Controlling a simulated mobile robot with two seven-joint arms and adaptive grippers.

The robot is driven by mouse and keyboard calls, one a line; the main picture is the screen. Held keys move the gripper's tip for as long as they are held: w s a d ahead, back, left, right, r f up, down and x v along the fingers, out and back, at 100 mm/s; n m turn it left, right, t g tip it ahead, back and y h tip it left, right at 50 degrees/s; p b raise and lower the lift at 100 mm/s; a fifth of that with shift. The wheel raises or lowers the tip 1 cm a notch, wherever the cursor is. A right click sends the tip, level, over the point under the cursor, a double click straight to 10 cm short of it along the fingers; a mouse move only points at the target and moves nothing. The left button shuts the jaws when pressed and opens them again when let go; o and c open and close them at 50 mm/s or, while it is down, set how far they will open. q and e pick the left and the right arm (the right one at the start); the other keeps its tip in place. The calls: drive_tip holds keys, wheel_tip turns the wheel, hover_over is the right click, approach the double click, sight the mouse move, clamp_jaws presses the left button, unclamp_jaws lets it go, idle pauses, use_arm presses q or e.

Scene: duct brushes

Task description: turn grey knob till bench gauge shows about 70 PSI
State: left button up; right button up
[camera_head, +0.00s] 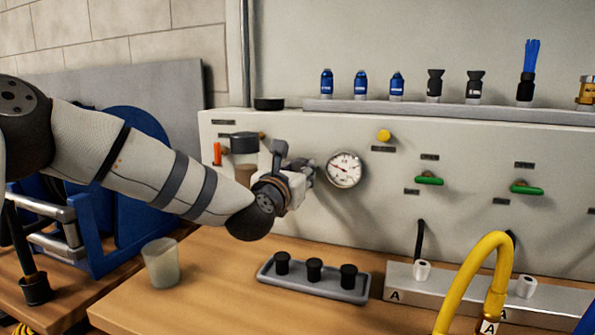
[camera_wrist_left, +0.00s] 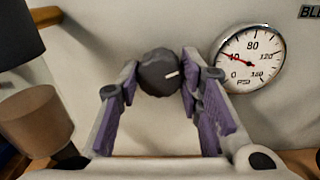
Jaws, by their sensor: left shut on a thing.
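The grey knob (camera_wrist_left: 158,73) is round and dark, with a white mark pointing right in the left wrist view. My left gripper (camera_wrist_left: 160,80) is shut on it, one purple-padded finger at each side. In the head view my left gripper (camera_head: 305,172) is at the panel, just left of the gauge, and hides the knob. My right gripper is not in view.
A grey tray (camera_head: 268,280) with black plugs lies on the bench below. A translucent cup (camera_head: 161,263) stands left of it. A yellow hose (camera_head: 460,270) arches at the front right. Green-handled valves (camera_head: 429,181) and a yellow button (camera_head: 384,136) are on the panel to the right.

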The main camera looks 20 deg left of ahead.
use_arm(q)
drive_tip(key=m, duration=0.2)
drive_tip(key=m+p, duration=0.1)
drive_tip(key=m, duration=0.2)
drive_tip(key=shift+r+m, duration=0.2)
drive_tip(key=shift+m, duration=0.1)
drive_tip(key=shift+f+m+p, duration=0.1)
drive_tip(key=shift+m+p, duration=0.4)
drive_tip(key=shift+m, duration=1.7)
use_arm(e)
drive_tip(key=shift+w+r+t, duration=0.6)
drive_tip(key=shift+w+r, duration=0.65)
use_arm(q)
drive_tip(key=o, duration=1.2)
drive_tip(key=shift+c, duration=0.2)
drive_tip(key=shift+f, duration=0.1)
